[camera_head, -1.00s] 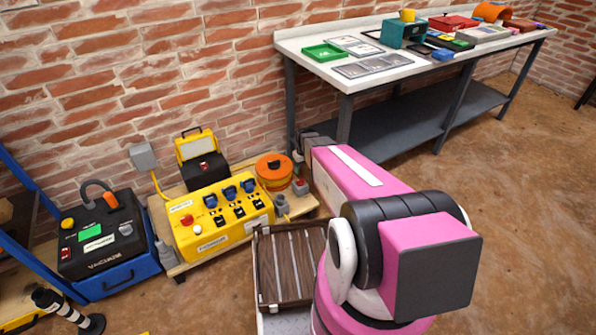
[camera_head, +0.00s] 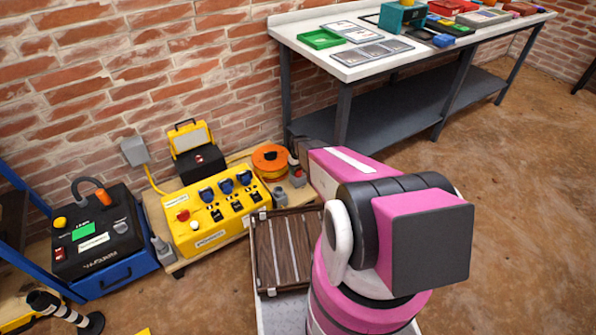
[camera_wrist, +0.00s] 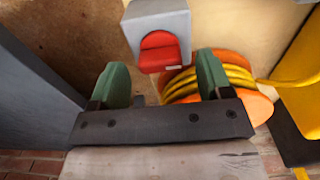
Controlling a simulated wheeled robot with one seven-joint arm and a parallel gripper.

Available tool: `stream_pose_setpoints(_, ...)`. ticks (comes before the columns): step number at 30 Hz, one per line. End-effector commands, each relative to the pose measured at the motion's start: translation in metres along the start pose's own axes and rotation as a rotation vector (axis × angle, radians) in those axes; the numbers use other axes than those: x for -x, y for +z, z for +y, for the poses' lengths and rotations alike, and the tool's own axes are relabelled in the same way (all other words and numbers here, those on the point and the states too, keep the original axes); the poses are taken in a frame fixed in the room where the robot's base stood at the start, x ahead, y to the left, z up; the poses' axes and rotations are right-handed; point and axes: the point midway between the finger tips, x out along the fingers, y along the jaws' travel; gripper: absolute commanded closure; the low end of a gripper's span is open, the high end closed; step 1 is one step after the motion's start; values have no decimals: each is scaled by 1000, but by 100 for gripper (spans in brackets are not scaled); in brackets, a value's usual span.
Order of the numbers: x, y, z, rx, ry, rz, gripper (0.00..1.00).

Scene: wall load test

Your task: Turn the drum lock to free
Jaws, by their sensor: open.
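The drum lock appears to be a small grey block with a red knob (camera_wrist: 158,50), standing beside the orange cable drum (camera_head: 270,160). In the wrist view the drum (camera_wrist: 215,85), wound with yellow cable, lies just behind and to the right of the block. My gripper (camera_wrist: 161,76) is open, with its two green fingers apart and nothing between them. The red knob sits beyond the fingertips, roughly centred on the gap; contact is not visible. In the head view the grey block (camera_head: 298,180) shows just left of my pink arm.
A slatted brown crate (camera_head: 285,251) lies in front of the drum. A workbench (camera_head: 350,68) stands behind my arm. Open floor lies to the right.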

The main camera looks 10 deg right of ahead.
Motion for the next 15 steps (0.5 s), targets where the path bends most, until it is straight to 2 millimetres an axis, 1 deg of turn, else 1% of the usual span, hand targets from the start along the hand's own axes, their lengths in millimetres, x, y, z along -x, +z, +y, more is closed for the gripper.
stream_pose_setpoints(1, -6, -1, 0, 0, 0, -1, 28)
stream_pose_setpoints(4, -11, 0, 0, 0, 0, 0, 28)
stream_pose_setpoints(14, -12, 0, 0, 0, 0, 0, 28)
stream_pose_setpoints(15, -12, 0, 0, 0, 0, 0, 41)
